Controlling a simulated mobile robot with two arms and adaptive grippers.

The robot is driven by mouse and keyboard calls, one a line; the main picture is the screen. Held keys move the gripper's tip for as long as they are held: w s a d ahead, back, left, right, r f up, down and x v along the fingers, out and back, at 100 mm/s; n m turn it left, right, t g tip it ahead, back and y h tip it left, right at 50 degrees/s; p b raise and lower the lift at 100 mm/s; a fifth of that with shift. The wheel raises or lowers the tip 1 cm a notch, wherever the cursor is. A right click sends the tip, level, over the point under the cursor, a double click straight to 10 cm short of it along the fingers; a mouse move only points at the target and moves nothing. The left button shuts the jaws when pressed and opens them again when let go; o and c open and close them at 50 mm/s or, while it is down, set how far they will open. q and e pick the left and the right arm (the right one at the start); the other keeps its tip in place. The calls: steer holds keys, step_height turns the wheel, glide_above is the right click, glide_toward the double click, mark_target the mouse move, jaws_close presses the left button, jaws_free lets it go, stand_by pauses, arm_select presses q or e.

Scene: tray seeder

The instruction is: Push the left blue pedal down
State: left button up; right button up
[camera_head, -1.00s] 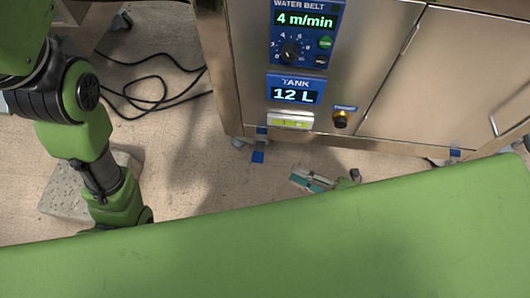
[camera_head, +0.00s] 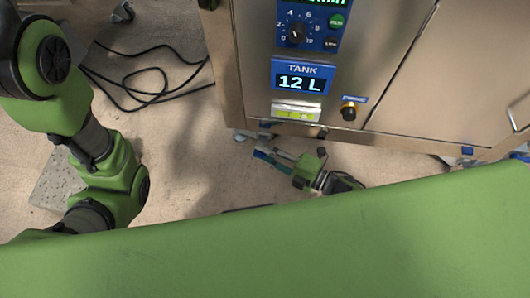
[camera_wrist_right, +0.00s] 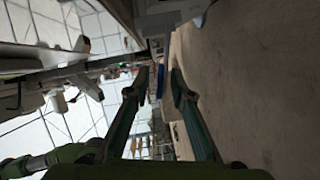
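The left blue pedal (camera_head: 259,154) is low at the machine's left front corner in the head view, partly covered by my right gripper. My right gripper (camera_head: 273,157) is low near the floor, its teal fingers pointing left, with the tips at or just over the pedal. I cannot tell whether they touch.
The steel machine (camera_head: 400,75) stands above, with a tank display (camera_head: 299,82) and a knob (camera_head: 349,111). Another blue pedal (camera_head: 467,150) is at its right. Black cable (camera_head: 150,85) lies on the floor at left. A grey block (camera_head: 55,182) sits behind my left arm.

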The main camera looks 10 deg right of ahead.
jaws_close()
